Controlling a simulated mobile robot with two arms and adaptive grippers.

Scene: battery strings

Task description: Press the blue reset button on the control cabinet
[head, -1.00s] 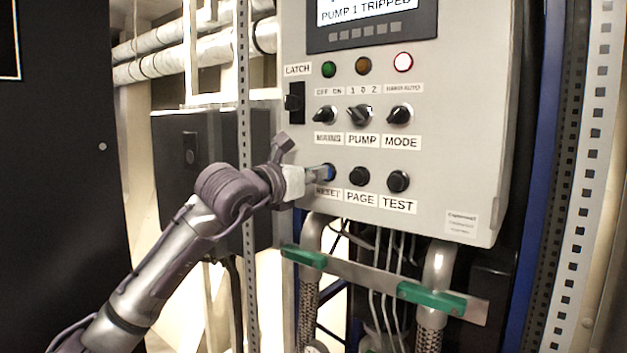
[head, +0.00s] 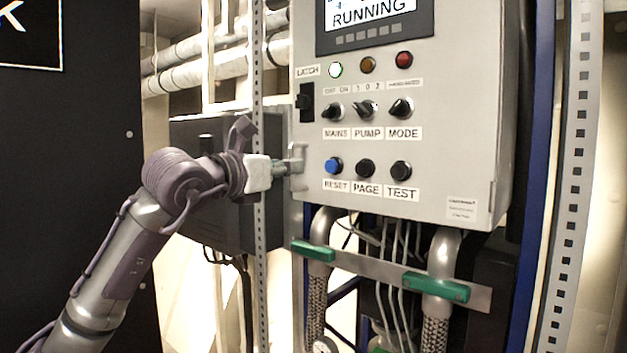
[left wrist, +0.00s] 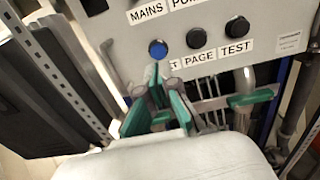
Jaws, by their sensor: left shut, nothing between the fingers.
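The light grey control cabinet (head: 460,120) stands upright in the head view. Its blue reset button (head: 333,166) sits at the left of the bottom row, above the RESET label. The display (head: 372,18) reads RUNNING. My right gripper is not in view.
Black PAGE (head: 365,168) and TEST (head: 400,171) buttons sit right of the blue one, with rotary knobs above. A black latch (head: 306,103) is on the cabinet's left side. A perforated upright (head: 258,100) stands by my left wrist. Green-handled pipes (head: 436,287) run below.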

